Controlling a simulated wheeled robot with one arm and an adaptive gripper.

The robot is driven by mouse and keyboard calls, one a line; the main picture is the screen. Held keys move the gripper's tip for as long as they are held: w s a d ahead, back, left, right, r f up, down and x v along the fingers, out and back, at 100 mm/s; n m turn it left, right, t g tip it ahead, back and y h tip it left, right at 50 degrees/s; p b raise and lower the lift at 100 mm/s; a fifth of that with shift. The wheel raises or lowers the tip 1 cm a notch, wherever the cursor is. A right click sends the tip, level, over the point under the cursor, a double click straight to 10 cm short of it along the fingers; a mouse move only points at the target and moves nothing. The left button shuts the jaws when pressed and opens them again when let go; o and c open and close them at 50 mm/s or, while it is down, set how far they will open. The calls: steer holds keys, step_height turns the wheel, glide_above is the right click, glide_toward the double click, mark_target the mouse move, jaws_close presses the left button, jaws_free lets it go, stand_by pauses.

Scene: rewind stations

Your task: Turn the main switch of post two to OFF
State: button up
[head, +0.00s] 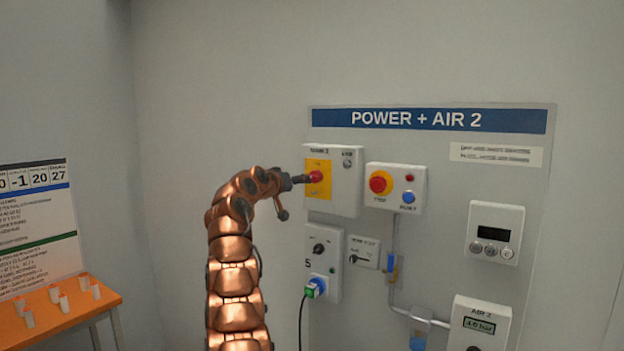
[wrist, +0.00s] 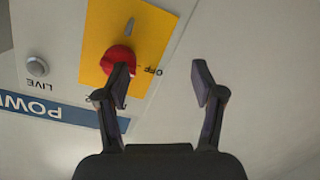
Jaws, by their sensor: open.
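The main switch, a red knob (head: 316,176) on a yellow plate (head: 319,193), sits on the front of a grey box (head: 346,190) under the "POWER + AIR 2" sign. In the wrist view the knob (wrist: 117,58) appears upside down, with the OFF label (wrist: 153,71) beside it. My gripper (head: 306,179) is at the switch from the left. In the wrist view my gripper (wrist: 163,78) is open; its left finger overlaps the knob and its right finger is clear of it. I cannot tell whether it touches. The knob's setting is unclear.
An emergency stop button (head: 380,183) and a blue button (head: 408,197) sit close to the right. Below are a black rotary switch (head: 319,249) and a plugged-in cable (head: 314,287). An orange table (head: 75,312) with several small cups stands at left.

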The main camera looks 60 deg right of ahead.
mark_target(313, 177)
steer(key=s+a+r+m+h, duration=0.2)
steer(key=s+a+m, duration=0.2)
steer(key=shift+g, duration=0.4)
steer(key=d+p, duration=0.3)
steer(key=d, duration=0.2)
steer(key=shift+d, duration=0.3)
steer(key=shift+d+f+p, duration=0.1)
steer(key=shift+d+p, duration=0.2)
steer(key=shift+d, duration=0.55)
steer(key=shift+m, duration=0.3)
steer(key=c, duration=1.1)
steer(key=shift+n, duration=0.8)
